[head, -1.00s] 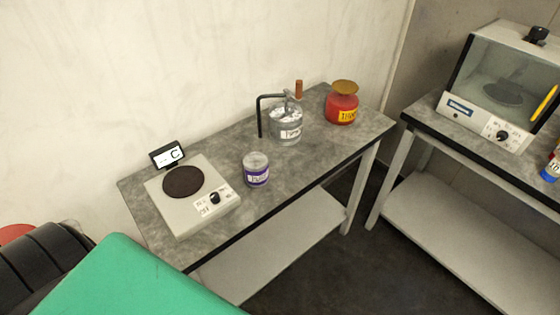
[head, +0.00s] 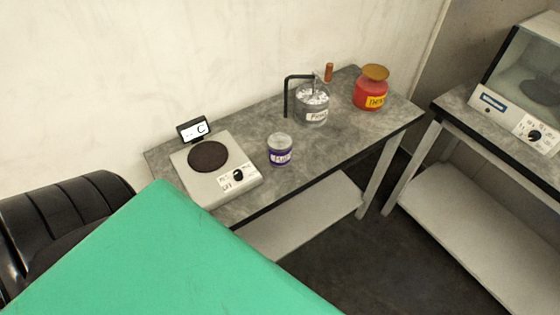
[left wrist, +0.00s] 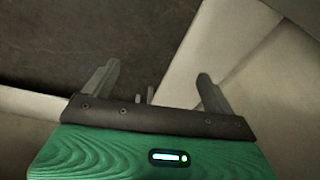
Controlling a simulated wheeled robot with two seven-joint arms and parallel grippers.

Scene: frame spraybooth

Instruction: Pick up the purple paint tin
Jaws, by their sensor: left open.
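The purple paint tin (head: 279,150) is a small can with a pale lid and a purple label. It stands upright on the grey bench (head: 240,207), just right of the hotplate. My left gripper shows in the left wrist view (left wrist: 158,90), with its two fingers spread apart and nothing between them. The tin is not in the left wrist view. Neither gripper shows in the head view.
A second bench (head: 458,108) bears a glass-fronted machine (head: 522,130).

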